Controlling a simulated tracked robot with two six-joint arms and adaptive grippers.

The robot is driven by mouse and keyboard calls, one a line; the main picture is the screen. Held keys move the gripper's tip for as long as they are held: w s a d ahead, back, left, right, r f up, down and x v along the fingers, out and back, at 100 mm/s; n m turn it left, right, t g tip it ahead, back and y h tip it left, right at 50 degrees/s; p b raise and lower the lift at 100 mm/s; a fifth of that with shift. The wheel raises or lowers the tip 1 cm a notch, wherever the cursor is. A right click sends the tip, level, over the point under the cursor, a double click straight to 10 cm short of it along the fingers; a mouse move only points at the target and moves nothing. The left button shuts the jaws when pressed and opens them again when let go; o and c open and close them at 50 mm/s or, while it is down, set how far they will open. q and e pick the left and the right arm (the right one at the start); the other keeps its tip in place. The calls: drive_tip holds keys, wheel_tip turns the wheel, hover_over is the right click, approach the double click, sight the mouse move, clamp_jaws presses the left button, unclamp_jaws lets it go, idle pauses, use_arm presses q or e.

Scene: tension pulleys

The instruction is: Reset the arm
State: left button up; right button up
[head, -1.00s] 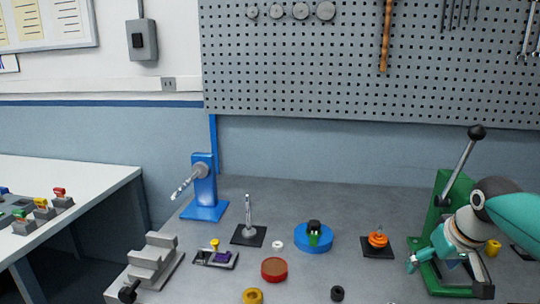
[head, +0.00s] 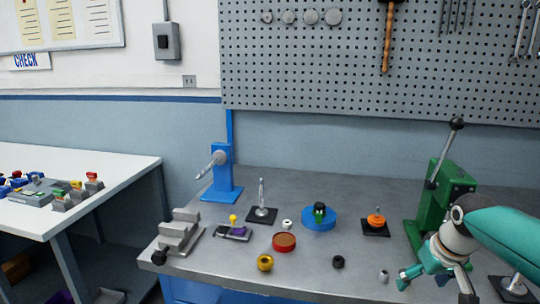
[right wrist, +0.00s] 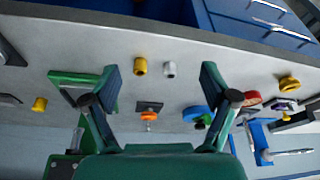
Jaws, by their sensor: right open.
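My right gripper (head: 436,288) is open and empty, with its dark fingers spread. It is in front of the green lever press (head: 448,190) in the head view, apart from it. In the right wrist view the open gripper (right wrist: 159,70) has nothing between its fingers. The press lever (head: 444,152) has a black knob and stands raised, tilted to the right. A blue stand (head: 222,172) at the back left carries a grey arm (head: 210,166) slanting down to the left. My left gripper is not in view.
Between them are a blue disc (head: 319,224), an orange pulley (head: 376,221), a red disc (head: 284,242), a yellow ring (head: 265,263) and a black ring (head: 338,262).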

drive_tip(key=s+a+f+n+g+y+p, duration=0.1)
drive_tip(key=s+a+f+g, duration=0.3)
drive_tip(key=f, duration=0.8)
drive_tip(key=s+a+f+g+y, duration=0.1)
drive_tip(key=s+a+f, duration=0.5)
drive_tip(key=f, duration=0.6)
drive_tip(key=s+a+f+m+t+y, duration=0.2)
drive_tip(key=s+a+f+m, duration=0.1)
drive_tip(key=s+a+f, duration=0.8)
drive_tip(key=shift+s+a+f+p, duration=0.15)
drive_tip(key=shift+s+f+p, duration=0.3)
drive_tip(key=shift+s+f, duration=0.85)
